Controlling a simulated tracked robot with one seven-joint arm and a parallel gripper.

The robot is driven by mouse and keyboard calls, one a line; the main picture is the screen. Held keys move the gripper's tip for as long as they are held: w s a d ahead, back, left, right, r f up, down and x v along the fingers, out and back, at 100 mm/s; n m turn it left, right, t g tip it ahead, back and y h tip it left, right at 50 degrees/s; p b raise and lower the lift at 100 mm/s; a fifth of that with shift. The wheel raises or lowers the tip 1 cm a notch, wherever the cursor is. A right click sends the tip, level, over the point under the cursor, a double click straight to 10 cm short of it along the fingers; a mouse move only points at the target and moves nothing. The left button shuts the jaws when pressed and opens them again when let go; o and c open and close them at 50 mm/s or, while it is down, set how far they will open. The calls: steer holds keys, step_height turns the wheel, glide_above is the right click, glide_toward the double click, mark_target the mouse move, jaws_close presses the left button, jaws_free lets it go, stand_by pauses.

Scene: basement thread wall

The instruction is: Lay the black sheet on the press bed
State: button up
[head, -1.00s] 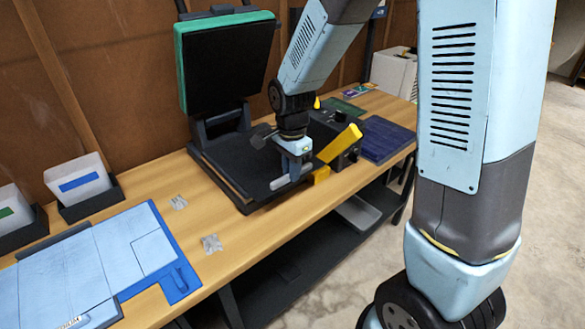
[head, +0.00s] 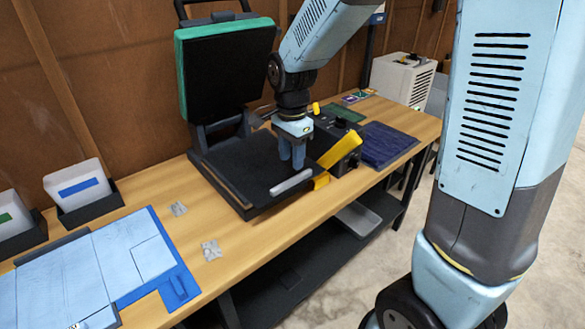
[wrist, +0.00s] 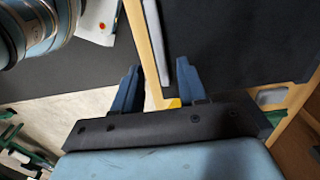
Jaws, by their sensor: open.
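The press stands on the wooden bench with its green-edged black upper platen (head: 225,62) raised. Its bed (head: 222,160) is below, flat and black, with a pale strip along its front left edge. The black sheet does not stand out from the black bed; I cannot tell whether the black surface (wrist: 245,35) in the wrist view is the sheet or the bed. My gripper (head: 292,165) is open, pointing down above the right part of the bed. In the wrist view its two blue fingers (wrist: 157,68) are apart with nothing held between them.
A grey handle (head: 291,182) and yellow parts (head: 340,146) lie close to my gripper. A dark blue sheet (head: 382,146) and a green one (head: 343,108) lie right. A blue board (head: 172,285) and two bins are left.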

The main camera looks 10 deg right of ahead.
steer(key=s+d+r+n+t, duration=0.1)
steer(key=s+d+r+n, duration=0.3)
steer(key=r, duration=0.3)
steer(key=s+d+r+n+t, duration=0.1)
steer(key=s+d+r+t, duration=0.15)
steer(key=d+r, duration=0.3)
steer(key=s+d+r+n+t, duration=0.1)
steer(key=s+d+r+n, duration=0.1)
steer(key=s, duration=0.3)
steer(key=s+d+r+n+t, duration=0.1)
steer(key=s+d+r+n, duration=0.1)
steer(key=s+d+n, duration=0.2)
steer(key=shift+s+d, duration=0.5)
steer(key=shift+s, duration=0.35)
steer(key=shift+o, duration=0.6)
